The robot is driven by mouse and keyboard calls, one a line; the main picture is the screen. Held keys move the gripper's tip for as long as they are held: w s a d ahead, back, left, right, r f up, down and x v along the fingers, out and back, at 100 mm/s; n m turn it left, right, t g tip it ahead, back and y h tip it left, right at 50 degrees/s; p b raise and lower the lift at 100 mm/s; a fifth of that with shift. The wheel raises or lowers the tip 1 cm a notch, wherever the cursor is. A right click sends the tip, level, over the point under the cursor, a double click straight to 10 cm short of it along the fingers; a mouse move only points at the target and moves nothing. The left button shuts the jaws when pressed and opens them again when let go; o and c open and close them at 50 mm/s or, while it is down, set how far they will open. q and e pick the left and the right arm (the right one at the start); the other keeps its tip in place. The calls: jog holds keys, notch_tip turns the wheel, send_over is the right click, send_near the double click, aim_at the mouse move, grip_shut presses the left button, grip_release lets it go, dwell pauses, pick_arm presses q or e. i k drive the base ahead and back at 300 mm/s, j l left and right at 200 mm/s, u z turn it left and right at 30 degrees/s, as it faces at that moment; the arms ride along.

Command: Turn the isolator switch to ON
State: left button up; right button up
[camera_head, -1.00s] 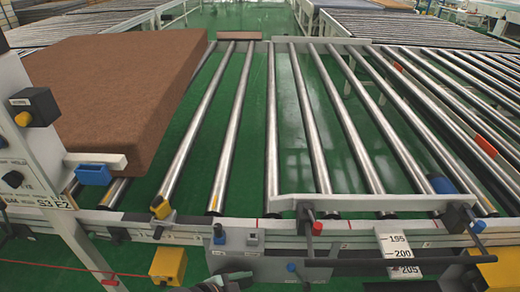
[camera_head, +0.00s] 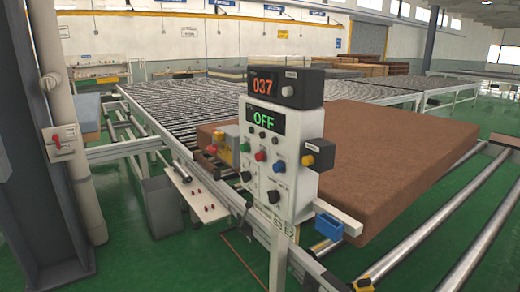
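A white control panel (camera_head: 283,165) stands on a post in the middle of the view. Its display (camera_head: 265,121) reads OFF in green. A small black and yellow switch unit (camera_head: 318,155) sticks out from its right side. A pale box with a small red part (camera_head: 61,141) is fixed to the dark column at the left. I cannot tell for sure which of these is the isolator switch, nor read its position. Neither of my grippers is in view.
A black unit (camera_head: 285,86) showing 037 sits on top of the panel. A brown mattress (camera_head: 395,160) lies on rollers behind it. A dark column (camera_head: 35,150) and a pale pipe (camera_head: 75,120) stand at the left.

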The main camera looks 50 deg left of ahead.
aim_at(213, 148)
jog(key=u, duration=2.1)
jog(key=i+j+z, duration=0.1)
jog(key=i+j, duration=0.45)
jog(key=j, duration=0.2)
jog(key=i+j+z, duration=0.15)
jog(key=i+j, duration=0.4)
jog(key=j, duration=0.3)
jog(key=i+j+z, duration=0.15)
jog(key=j, duration=0.25)
jog(key=i, duration=0.1)
